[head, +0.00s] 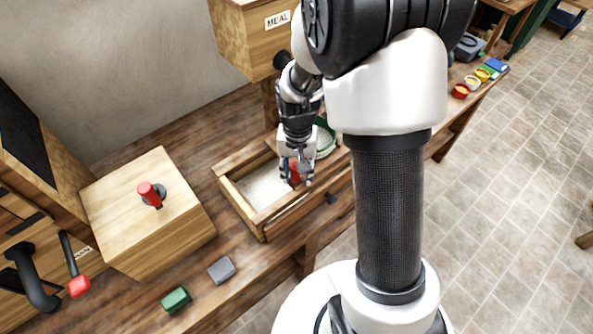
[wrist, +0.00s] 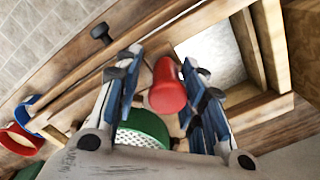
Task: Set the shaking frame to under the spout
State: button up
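The shaking frame (head: 241,211), an open wooden frame with a pale bed inside, lies on the bench in the head view. Part of it shows at the upper right of the wrist view (wrist: 262,108). A red knob (wrist: 168,87) stands at its inner end. My gripper (head: 296,178) is low over the frame, with its fingers on either side of the knob. In the wrist view my gripper (wrist: 160,75) is open, with a gap between the left finger and the knob. A dark spout (head: 282,60) sits on the wooden MEAL box (head: 245,38), above and behind my gripper.
A green-rimmed sieve (head: 325,137) stands close behind my gripper. A wooden block with a red-handled knob (head: 150,193) stands at left. A green block (head: 176,299) and a grey block (head: 221,270) lie near the bench's front edge.

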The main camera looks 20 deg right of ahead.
jog(key=shift+a, duration=0.1)
jog(key=shift+r, duration=0.25)
notch_tip(320, 180, up, 12)
jog(key=shift+f, duration=0.25)
dwell(0.5)
